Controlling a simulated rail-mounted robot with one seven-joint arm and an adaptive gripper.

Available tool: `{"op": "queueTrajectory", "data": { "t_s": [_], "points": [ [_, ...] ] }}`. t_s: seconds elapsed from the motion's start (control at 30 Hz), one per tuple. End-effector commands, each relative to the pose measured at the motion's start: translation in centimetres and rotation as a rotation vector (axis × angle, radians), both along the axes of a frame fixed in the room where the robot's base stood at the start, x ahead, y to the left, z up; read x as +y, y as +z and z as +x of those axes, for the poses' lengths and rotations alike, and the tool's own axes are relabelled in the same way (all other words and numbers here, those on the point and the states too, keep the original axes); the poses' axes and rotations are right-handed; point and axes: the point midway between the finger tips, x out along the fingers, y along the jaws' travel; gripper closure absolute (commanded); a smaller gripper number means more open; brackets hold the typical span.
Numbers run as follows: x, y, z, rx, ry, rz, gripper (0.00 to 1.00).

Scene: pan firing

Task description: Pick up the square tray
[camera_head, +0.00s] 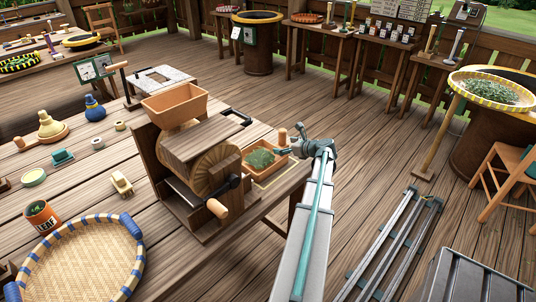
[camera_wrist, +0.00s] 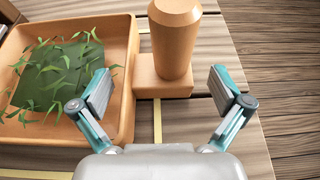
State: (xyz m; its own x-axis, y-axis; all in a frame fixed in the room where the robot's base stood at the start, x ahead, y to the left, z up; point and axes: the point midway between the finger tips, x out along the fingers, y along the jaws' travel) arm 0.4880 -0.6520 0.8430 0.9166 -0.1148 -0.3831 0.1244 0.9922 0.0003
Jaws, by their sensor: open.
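The square tray (camera_head: 249,172) is orange-brown and holds green leaves; it sits on the table beside the roller machine. In the wrist view the tray (camera_wrist: 125,60) fills the left side. Its upright wooden handle (camera_head: 283,137) rises from a block on the tray's right side; the handle (camera_wrist: 174,45) also shows in the wrist view, ahead of and between the fingertips. My gripper (camera_head: 289,152) is at the tray's right side, by the handle. In the wrist view my gripper (camera_wrist: 160,92) is open and empty, with the left finger overlapping the tray's near right corner.
The roller machine (camera_head: 200,160), with a hopper (camera_head: 174,103) and crank, stands just left of the tray. A round woven basket (camera_head: 80,262) lies at the front left. Open floor (camera_head: 350,130) lies right of the table. A rail (camera_head: 395,245) runs along the lower right.

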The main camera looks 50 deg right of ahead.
Motion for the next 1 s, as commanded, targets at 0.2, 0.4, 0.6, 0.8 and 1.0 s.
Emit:
{"op": "queueTrajectory", "data": {
  "t_s": [0.2, 0.4, 0.6, 0.8, 1.0],
  "points": [
    [-0.09, -0.28, 0.51, 0.000, -0.002, -0.001, 0.00],
    [-0.07, -0.26, 0.49, 0.000, -0.001, 0.000, 0.22],
    [-0.08, -0.27, 0.49, 0.000, -0.001, 0.000, 0.55],
    [-0.08, -0.22, 0.50, -0.001, -0.001, -0.001, 0.76],
    [-0.09, -0.18, 0.49, -0.001, -0.001, -0.001, 0.76]
  ]
}}
